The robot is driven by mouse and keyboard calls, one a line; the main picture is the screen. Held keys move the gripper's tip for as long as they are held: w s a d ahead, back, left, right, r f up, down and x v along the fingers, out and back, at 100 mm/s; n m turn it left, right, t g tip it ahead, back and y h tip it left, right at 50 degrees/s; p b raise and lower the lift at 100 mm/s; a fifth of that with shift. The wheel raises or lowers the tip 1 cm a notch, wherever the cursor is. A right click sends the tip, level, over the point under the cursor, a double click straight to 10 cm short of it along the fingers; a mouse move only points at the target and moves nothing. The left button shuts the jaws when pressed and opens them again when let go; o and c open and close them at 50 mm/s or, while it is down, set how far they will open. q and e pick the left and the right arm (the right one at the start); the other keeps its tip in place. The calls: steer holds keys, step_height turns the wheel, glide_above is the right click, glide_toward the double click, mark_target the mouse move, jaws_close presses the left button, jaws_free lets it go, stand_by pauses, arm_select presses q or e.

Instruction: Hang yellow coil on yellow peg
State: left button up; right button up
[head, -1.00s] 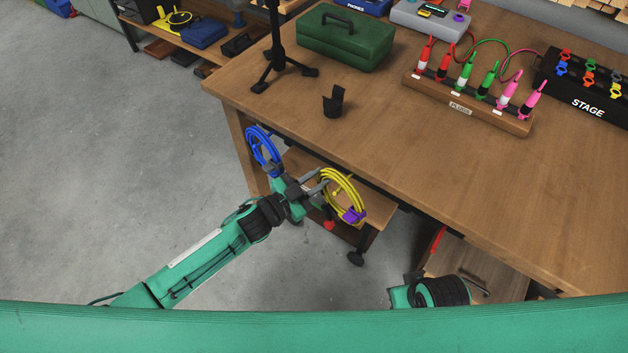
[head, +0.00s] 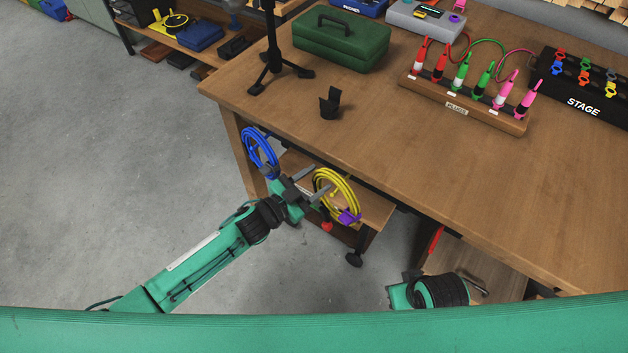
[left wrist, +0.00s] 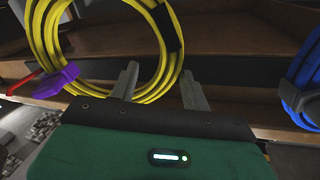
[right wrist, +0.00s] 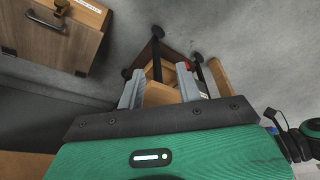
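The yellow coil (head: 352,188), with a purple clip (head: 349,216), hangs upright below the table's front edge. I cannot make out the yellow peg clearly. My left gripper (head: 319,180) is at the coil's left side with its fingers spread. In the left wrist view, the yellow coil (left wrist: 166,40) shows just past the open fingers (left wrist: 160,88), its lower strands crossing behind them. I cannot tell whether they touch. My right gripper (right wrist: 158,85) is open and empty in the right wrist view. Its fingers are hidden in the head view.
A blue coil (head: 262,150) hangs left of my left gripper, near the table corner. The wooden table (head: 420,165) carries a black holder (head: 329,105), a green toolbox (head: 341,42) and a rack of plugs (head: 465,100). The floor left of the table is clear.

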steer(key=shift+s, duration=0.1)
arm_select(q)
steer(key=shift+s+a, duration=0.25)
steer(key=shift+a, duration=0.05)
steer(key=v, duration=1.3)
steer(key=shift+p, duration=0.3)
arm_select(e)
steer(key=shift+f, duration=0.6)
